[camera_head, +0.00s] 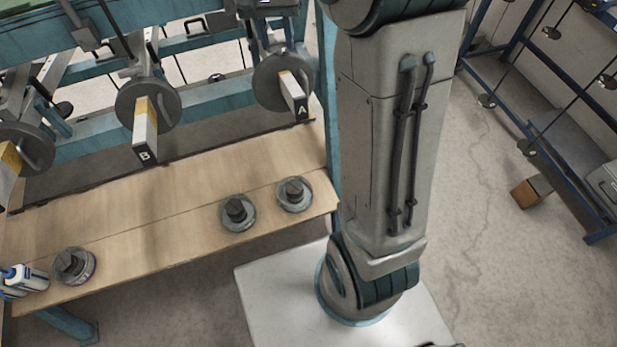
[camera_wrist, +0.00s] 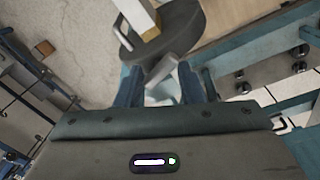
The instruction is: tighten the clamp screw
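In the wrist view my gripper (camera_wrist: 161,68) has its two blue fingers spread apart. A light grey metal piece (camera_wrist: 162,72), which may be the clamp screw, shows in the gap between the fingers; I cannot tell whether they touch it. Just beyond it is a dark grey round weight (camera_wrist: 168,36) on a pale lever bar (camera_wrist: 138,16); its letter is not readable here. In the head view, lever A (camera_head: 293,92) carries a round weight (camera_head: 277,82) and lever B (camera_head: 145,131) carries another (camera_head: 148,104). My gripper is out of that view.
Blue racking (camera_head: 545,150) stands right, with a brown block (camera_head: 527,193) on the floor. Open floor lies between.

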